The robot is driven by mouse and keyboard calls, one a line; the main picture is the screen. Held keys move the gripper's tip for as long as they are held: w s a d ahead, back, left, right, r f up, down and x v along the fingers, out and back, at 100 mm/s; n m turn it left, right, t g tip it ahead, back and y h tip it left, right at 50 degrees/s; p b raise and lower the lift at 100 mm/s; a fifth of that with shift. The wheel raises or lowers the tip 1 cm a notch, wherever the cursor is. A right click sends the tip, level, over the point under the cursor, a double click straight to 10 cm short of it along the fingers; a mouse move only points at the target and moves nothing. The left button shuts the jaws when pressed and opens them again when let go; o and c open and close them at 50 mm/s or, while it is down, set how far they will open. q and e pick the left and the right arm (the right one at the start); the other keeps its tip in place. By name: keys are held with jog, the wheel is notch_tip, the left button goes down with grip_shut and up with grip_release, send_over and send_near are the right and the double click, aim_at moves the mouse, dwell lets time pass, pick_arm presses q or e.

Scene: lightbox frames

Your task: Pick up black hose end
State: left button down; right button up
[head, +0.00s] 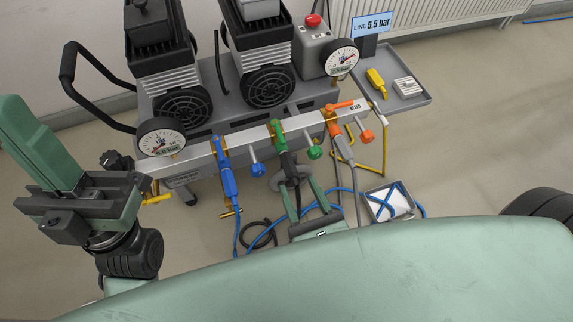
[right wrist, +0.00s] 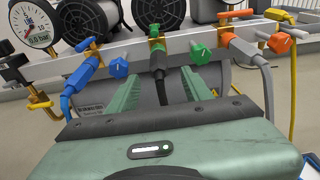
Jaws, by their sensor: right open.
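The black hose end (head: 285,162) hangs below the green valve (head: 278,135) in the middle of the metal manifold bar. In the right wrist view the black hose end (right wrist: 160,88) is between the two green fingers of my right gripper (right wrist: 158,86). The fingers stand apart on either side of it, with a visible gap. My right gripper also shows in the head view (head: 300,187), below the bar. My left gripper (head: 70,180) is at the left edge of the head view, away from the bar. Its finger opening cannot be made out.
A blue hose end (head: 229,182) hangs to the left and a grey one (head: 344,148) to the right. Coloured knobs and two pressure gauges (head: 162,137) stick out near the bar. A grey tray (head: 420,98) is at right. A small bin (head: 372,205) stands on the floor.

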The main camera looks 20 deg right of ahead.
aim_at(293, 176)
jog(key=w, duration=0.5)
jog(key=w+f, duration=0.1)
jog(key=w, duration=0.1)
jog(key=shift+w+a, duration=0.15)
jog(key=shift+a, duration=0.05)
grip_shut()
